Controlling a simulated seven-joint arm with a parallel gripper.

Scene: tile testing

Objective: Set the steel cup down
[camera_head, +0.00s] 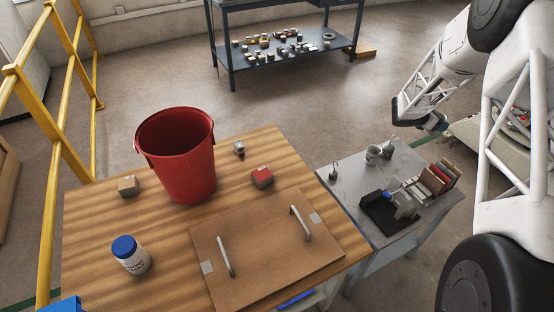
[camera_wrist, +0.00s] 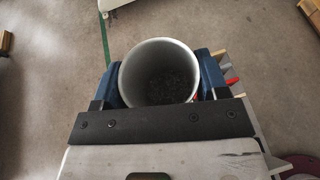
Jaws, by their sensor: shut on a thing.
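The steel cup (camera_wrist: 158,80) fills the middle of the wrist view, a pale grey round cup seen from above with a dark, grainy inside. My gripper (camera_wrist: 159,84) is shut on it, with one blue finger on each side of its wall. In the head view my gripper (camera_head: 437,123) hangs at the right, beyond the small grey table. The held cup cannot be made out clearly there.
The grey table (camera_head: 348,180) carries a grey mug-like vessel (camera_head: 373,155), a black tray (camera_head: 381,216) and upright red and tan boards (camera_head: 436,178). The wooden table (camera_head: 95,215) holds a red bucket (camera_head: 178,155), a white jar (camera_head: 131,256) and a handled board (camera_head: 265,250).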

